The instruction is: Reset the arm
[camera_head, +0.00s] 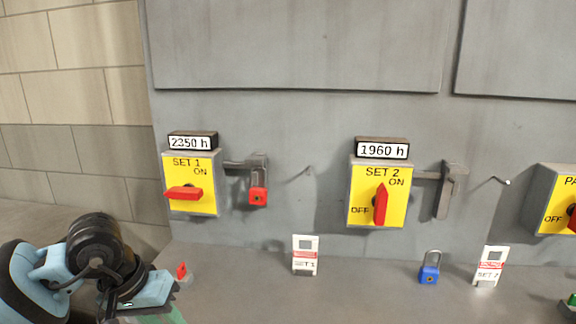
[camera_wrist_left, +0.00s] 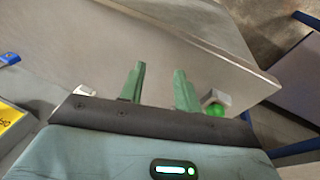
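My left arm comes in at the lower left of the head view, and its gripper (camera_head: 168,312) is low at the picture's bottom edge, partly cut off. In the left wrist view the two green fingers (camera_wrist_left: 160,72) stand apart with nothing between them. My right gripper is not in view. The SET 1 switch box (camera_head: 190,182) is up and right of the left gripper, with its red handle lying horizontal. The SET 2 switch box (camera_head: 363,205) has its red handle upright.
A red padlock (camera_head: 258,197) hangs at the SET 1 bracket. A blue padlock (camera_head: 429,273) and white tags (camera_head: 305,258) (camera_head: 489,266) are on the grey ledge. A small red-topped item (camera_head: 181,271) is beside my left gripper. A green-topped item (camera_wrist_left: 216,106) shows in the wrist view.

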